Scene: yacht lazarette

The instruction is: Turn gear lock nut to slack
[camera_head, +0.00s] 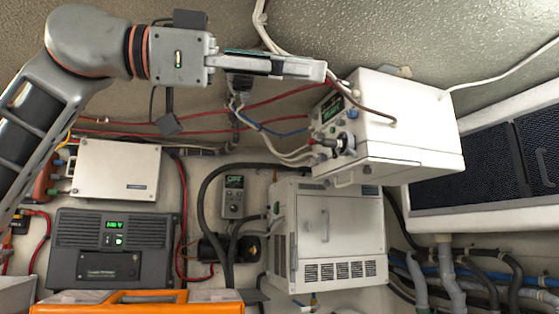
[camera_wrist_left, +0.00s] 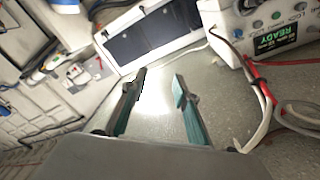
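My left gripper (camera_head: 300,68) reaches in from the upper left, in front of the bare speckled upper wall. It points right toward the white control box (camera_head: 405,130) and is apart from it. In the left wrist view its two teal-padded fingers (camera_wrist_left: 160,82) stand apart with nothing between them. The white box also shows at the upper right of that view (camera_wrist_left: 235,28), with a green READY display (camera_wrist_left: 275,40). A dark knob-like fitting with red on it (camera_head: 338,146) sticks out of the box's front. I cannot make out a gear lock nut for certain. My right gripper is not in view.
Red, blue and white cables (camera_head: 285,128) run close below the gripper to the white box. A white cabinet (camera_head: 335,230), dark charger unit (camera_head: 108,250) and orange-handled case (camera_head: 150,297) sit lower. A white-framed dark mesh panel (camera_head: 480,160) is at right.

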